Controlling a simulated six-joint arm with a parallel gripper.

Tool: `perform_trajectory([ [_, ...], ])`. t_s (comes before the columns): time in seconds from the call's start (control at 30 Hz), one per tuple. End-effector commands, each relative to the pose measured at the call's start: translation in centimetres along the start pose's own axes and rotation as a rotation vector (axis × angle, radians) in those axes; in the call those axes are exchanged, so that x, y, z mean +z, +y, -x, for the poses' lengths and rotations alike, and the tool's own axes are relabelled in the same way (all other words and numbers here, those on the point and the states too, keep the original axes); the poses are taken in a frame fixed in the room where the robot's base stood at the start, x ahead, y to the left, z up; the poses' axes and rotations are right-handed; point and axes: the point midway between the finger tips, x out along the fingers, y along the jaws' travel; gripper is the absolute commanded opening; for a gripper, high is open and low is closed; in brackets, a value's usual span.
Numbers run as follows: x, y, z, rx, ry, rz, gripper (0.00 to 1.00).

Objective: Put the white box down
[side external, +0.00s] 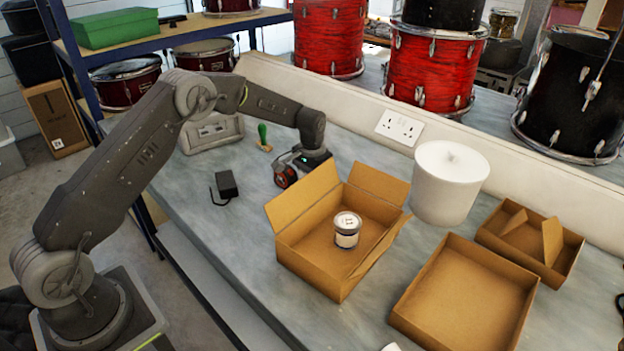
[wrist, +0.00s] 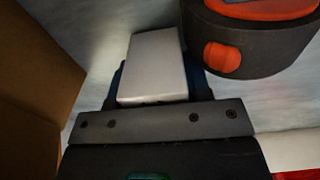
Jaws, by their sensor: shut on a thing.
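My gripper (side external: 312,162) is low over the bench, behind the open cardboard box with the jar. In the wrist view my gripper (wrist: 155,78) is shut on a white box (wrist: 153,62), held between its two dark fingers. The far end of the white box points away from the gripper over the grey bench. Whether the white box touches the bench I cannot tell. In the side view the white box is not visible, hidden by the gripper and the cardboard flap.
A dark round thing with orange parts (wrist: 250,45) is close beside the gripper. A cardboard box (side external: 300,250) holds a jar (side external: 347,230). A white canister (side external: 448,185) and two more open boxes (side external: 430,310) (side external: 555,265) stand right. A black adapter (side external: 227,184) and green-handled tool (side external: 263,134) lie left.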

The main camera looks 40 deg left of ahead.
Motion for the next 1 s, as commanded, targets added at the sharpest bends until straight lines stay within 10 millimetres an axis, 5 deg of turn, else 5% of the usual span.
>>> perform_trajectory([
  [0.17, 0.0, 0.0, -0.3, 0.000, 0.000, 0.000, 0.18],
  [0.2, 0.0, 0.0, -0.3, 0.000, 0.000, 0.000, 0.46],
  [0.43, 0.0, 0.0, -0.3, 0.000, 0.000, 0.000, 0.68],
  [0.77, 0.0, 0.0, 0.1, 0.000, 0.001, 0.000, 0.70],
  [1.0, -0.1, 0.0, 4.1, -0.001, 0.005, 0.000, 0.70],
])
